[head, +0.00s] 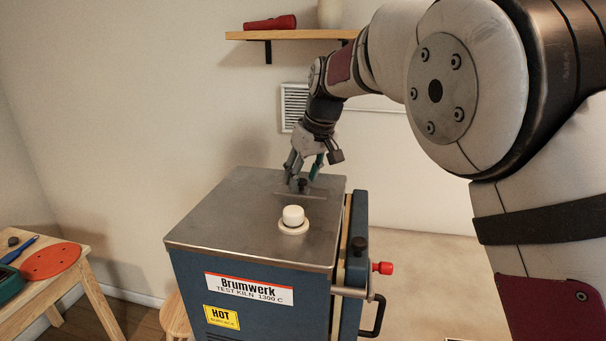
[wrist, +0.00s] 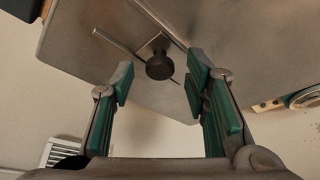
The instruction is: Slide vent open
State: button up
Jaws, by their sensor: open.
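The kiln is a blue box with a grey metal top (head: 225,215). Near the back of the top sits the vent slide, with a small dark round knob (head: 302,184). In the wrist view the black knob (wrist: 160,66) stands on a small plate between thin metal rails. My gripper (head: 303,172) is over the back of the kiln top, pointing down at the knob. In the wrist view its two green-padded fingers (wrist: 158,82) are apart, one on each side of the knob, with gaps visible. Whether the fingertips are level with the knob is unclear.
A white plug (head: 293,215) stands on the kiln top, in front of the vent. A wall shelf (head: 290,35) is behind my arm. A wooden table (head: 75,270) stands at left.

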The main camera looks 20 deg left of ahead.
grip_shut()
jog(key=shift+w+d, duration=0.2)
jog(key=shift+d, duration=2.15)
grip_release()
jog(key=v, duration=1.2)
